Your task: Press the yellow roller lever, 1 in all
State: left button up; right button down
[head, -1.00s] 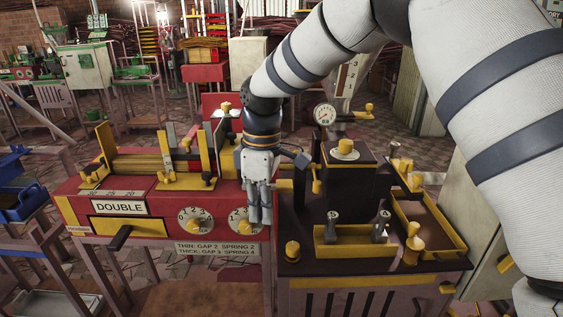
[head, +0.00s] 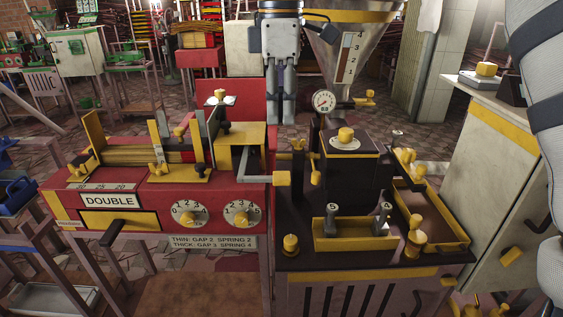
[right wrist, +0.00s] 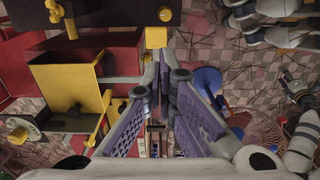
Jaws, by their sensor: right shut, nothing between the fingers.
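A bent grey lever with a yellow block-shaped grip (head: 283,178) sticks out to the right of a yellow box (head: 232,136) on the red machine. It looks like the yellow roller lever, though I cannot be sure. Its yellow end (right wrist: 155,37) also seems to show in the right wrist view, beyond the fingertips. My right gripper (head: 281,119) is shut and empty, pointing down above and behind the lever, apart from it in the head view. Its closed fingers (right wrist: 163,72) show in the right wrist view. My left gripper is in no view.
The red machine (head: 150,187) carries two numbered dials and a DOUBLE label. Right of it, a dark bench (head: 300,258) holds a black block with a yellow knob (head: 346,134), a gauge (head: 323,101) and yellow trays (head: 355,240). A metal hopper (head: 347,60) stands behind.

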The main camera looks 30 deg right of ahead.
aim_at(281, 177)
notch_tip(281, 177, down, 11)
jog(key=shift+s+r, duration=0.1)
jog(key=shift+r, duration=0.1)
